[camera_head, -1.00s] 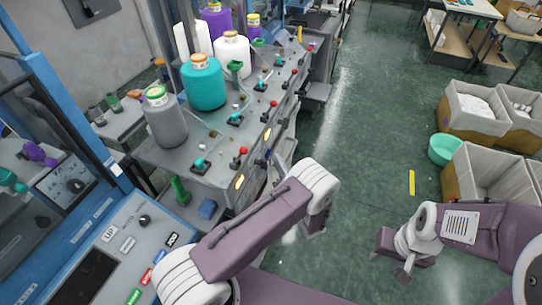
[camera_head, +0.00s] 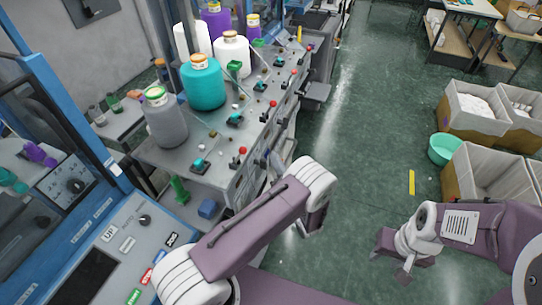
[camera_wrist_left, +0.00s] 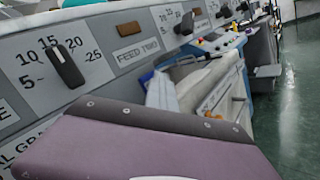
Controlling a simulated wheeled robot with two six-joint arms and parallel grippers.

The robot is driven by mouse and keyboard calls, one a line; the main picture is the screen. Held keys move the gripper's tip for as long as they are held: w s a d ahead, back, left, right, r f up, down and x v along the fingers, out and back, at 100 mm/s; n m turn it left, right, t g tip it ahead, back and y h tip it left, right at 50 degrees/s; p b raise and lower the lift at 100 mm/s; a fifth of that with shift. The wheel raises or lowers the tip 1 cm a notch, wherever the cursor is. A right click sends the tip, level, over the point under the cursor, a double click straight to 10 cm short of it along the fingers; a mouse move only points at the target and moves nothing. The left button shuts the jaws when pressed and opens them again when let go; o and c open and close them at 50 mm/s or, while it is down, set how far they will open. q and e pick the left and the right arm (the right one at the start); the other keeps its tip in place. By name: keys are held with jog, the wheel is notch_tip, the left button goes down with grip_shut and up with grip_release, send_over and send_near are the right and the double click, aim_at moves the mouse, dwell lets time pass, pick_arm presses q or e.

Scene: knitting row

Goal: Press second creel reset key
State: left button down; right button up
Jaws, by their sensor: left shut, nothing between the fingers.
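The creel bench (camera_head: 228,182) has a row of controls along its front. In the left wrist view, a dark brown, unlit key (camera_wrist_left: 129,29) sits above a "FEED TWO" plate (camera_wrist_left: 136,51), right of a black-pointer dial (camera_wrist_left: 66,66). A similar brown key (camera_wrist_left: 196,12) is further along. My left gripper (camera_head: 274,162) is shut and empty beside the bench front, largely hidden behind my forearm; I cannot tell whether it touches the panel. My right gripper (camera_head: 404,274) hangs over the floor at the right, clear of the bench; its jaw opening is unclear.
Yarn cones, including a teal one (camera_head: 204,84) and a grey one (camera_head: 165,122), stand on the bench. Red knobs (camera_head: 242,151) stick up near its edge. A blue machine panel (camera_head: 128,250) is at lower left. Bins (camera_head: 490,172) stand at right. The aisle between is clear.

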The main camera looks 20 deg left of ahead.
pick_arm(q)
jog(key=shift+d+f, duration=0.1)
jog(key=shift+d, duration=0.05)
jog(key=d+b, duration=0.2)
jog(key=d, duration=0.4)
jog(key=shift+s, duration=0.15)
dwell(0.8)
